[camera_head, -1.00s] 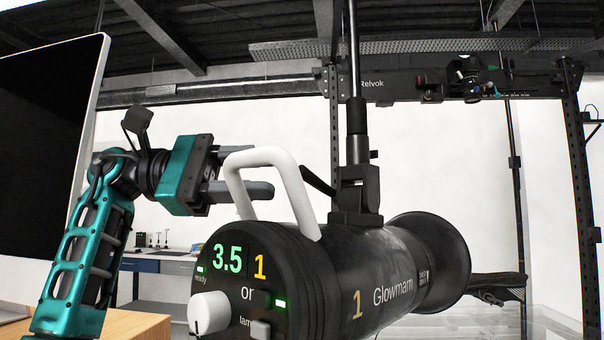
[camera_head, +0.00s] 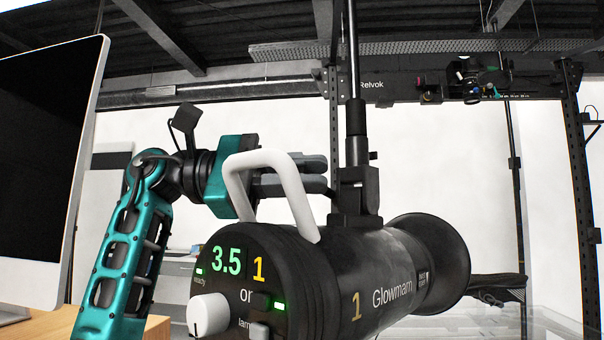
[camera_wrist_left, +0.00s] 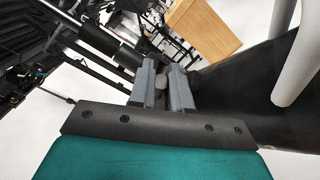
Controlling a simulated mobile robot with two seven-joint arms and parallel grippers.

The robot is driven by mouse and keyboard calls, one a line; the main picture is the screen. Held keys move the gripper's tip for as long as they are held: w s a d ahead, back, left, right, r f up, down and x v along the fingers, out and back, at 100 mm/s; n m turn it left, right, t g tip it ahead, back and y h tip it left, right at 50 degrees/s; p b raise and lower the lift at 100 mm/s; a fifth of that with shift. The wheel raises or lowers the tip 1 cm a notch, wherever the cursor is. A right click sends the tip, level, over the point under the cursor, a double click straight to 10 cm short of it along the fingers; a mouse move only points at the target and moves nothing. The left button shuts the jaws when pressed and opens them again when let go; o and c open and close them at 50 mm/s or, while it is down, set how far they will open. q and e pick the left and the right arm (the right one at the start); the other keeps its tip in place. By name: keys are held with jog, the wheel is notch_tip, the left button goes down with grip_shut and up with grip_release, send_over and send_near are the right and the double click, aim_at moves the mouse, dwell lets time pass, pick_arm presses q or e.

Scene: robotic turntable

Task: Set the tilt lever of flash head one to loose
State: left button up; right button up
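Flash head one (camera_head: 385,275) is a black cylinder marked "1" and "Glowmam", with a white handle on top. It hangs from a black bracket (camera_head: 357,195) on a vertical pole. The black tilt lever (camera_head: 332,192) joins at the bracket's left side; most of it is hidden by my gripper in the head view. My left gripper (camera_head: 318,174) reaches behind the white handle, its grey fingers close together at the lever. In the left wrist view, the fingers (camera_wrist_left: 162,88) close around a small grey piece, seemingly the lever's end. My right gripper is not in view.
The white handle (camera_head: 232,185) stands close in front of my left gripper. A large monitor (camera_head: 50,170) is at the left, above a wooden surface (camera_head: 45,325). An overhead rail (camera_head: 400,88) crosses the back right. Free space lies right of the pole.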

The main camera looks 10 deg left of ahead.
pick_arm(q)
grip_shut()
